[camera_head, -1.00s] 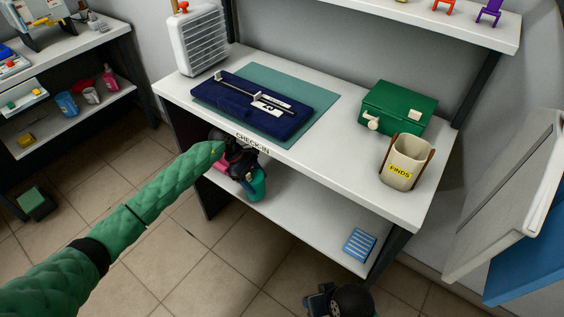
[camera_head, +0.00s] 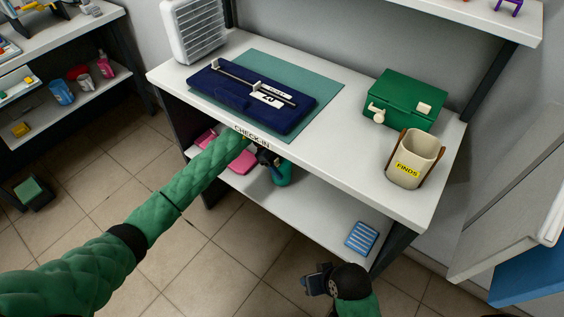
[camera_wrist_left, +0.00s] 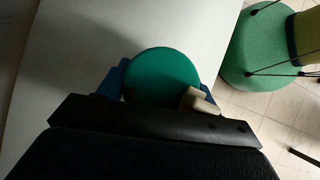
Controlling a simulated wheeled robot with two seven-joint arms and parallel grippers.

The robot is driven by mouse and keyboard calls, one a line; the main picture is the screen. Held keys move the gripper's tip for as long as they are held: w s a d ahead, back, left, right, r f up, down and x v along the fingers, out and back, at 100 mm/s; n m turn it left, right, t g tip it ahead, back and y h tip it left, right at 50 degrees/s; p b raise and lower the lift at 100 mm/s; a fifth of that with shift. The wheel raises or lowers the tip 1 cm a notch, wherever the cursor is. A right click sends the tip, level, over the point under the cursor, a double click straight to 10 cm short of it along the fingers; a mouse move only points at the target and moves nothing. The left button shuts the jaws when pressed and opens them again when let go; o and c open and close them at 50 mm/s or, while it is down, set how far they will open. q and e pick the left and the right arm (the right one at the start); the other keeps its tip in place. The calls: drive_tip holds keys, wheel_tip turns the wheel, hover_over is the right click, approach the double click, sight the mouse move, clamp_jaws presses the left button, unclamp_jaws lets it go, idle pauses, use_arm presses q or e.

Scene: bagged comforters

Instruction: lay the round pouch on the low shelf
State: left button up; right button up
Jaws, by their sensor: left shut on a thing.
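The round pouch is teal green. It shows as a disc in the left wrist view (camera_wrist_left: 160,75) and side-on in the head view (camera_head: 283,174). My left gripper (camera_head: 268,158) is shut on it, under the front edge of the table top and over the low shelf (camera_head: 310,205). The pale shelf surface lies behind the pouch in the wrist view; I cannot tell whether the two touch. The table edge and my forearm hide part of the gripper. My right gripper (camera_head: 316,281) is low in front of the shelf; its finger gap is unclear.
A pink item (camera_head: 238,161) lies on the shelf left of the pouch, partly hidden by my arm. A blue striped item (camera_head: 361,237) lies at the shelf's right end. The shelf between is bare. Above stand a green box (camera_head: 405,98) and a FINDS bin (camera_head: 414,160).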

use_arm(q)
drive_tip(key=shift+f, duration=0.5)
drive_tip(key=shift+f+b, duration=0.55)
drive_tip(key=shift+b, duration=0.15)
idle(0.5)
drive_tip(key=o, duration=1.3)
drive_tip(key=shift+r, duration=0.1)
drive_tip(key=shift+s+d+r+v, duration=0.1)
drive_tip(key=shift+v, duration=1)
drive_tip(key=shift+s+d+r+v, duration=0.1)
drive_tip(key=shift+d+v, duration=0.05)
drive_tip(key=shift+v, duration=0.9)
drive_tip(key=shift+d+r+v, duration=0.1)
drive_tip(key=shift+v, duration=1)
